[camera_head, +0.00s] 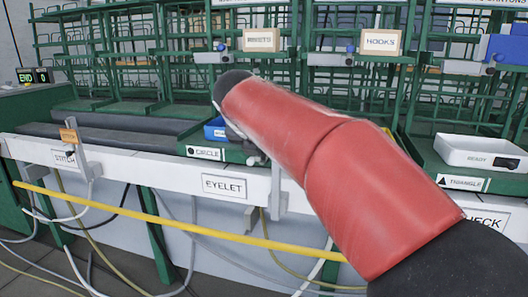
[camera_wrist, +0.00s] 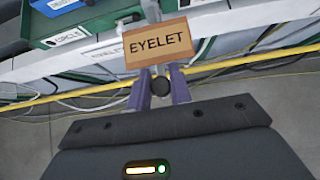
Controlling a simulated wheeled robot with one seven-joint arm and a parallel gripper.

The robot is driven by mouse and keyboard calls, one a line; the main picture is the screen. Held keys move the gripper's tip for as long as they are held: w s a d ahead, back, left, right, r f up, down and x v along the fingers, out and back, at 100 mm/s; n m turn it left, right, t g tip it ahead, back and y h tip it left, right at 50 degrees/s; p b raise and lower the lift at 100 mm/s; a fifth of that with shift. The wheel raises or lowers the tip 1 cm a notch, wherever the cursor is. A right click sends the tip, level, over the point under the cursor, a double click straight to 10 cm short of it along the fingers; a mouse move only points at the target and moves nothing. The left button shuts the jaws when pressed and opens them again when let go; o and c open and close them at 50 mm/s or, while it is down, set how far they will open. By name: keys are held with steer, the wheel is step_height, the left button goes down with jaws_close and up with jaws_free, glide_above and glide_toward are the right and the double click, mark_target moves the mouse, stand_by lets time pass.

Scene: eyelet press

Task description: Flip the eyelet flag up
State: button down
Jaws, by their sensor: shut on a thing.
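The eyelet flag (camera_wrist: 158,43) is a tan plate marked EYELET. In the wrist view it faces the camera, with its lettering right way up and slightly tilted. A dark round knob (camera_wrist: 161,86) sits just below the plate. My gripper (camera_wrist: 162,82) is shut on this knob, one finger on each side. In the head view my red-sleeved arm hides the flag and the gripper. A grey bracket (camera_head: 276,188) shows on the bench front beside the arm, right of the white EYELET label (camera_head: 224,187).
A green CIRCLE tray (camera_head: 240,152) with a blue bin (camera_head: 215,130) stands behind the bench edge. A yellow rail (camera_head: 165,225) and loose cables run below. Another post with an orange flag (camera_head: 69,135) stands at left.

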steer(key=shift+f, duration=0.15)
steer(key=c, duration=1.3)
jaws_free()
steer(key=shift+w, duration=0.1)
steer(key=shift+o, duration=0.2)
steer(key=v, duration=0.7)
steer(key=shift+s+r, duration=0.25)
steer(key=shift+r, duration=0.05)
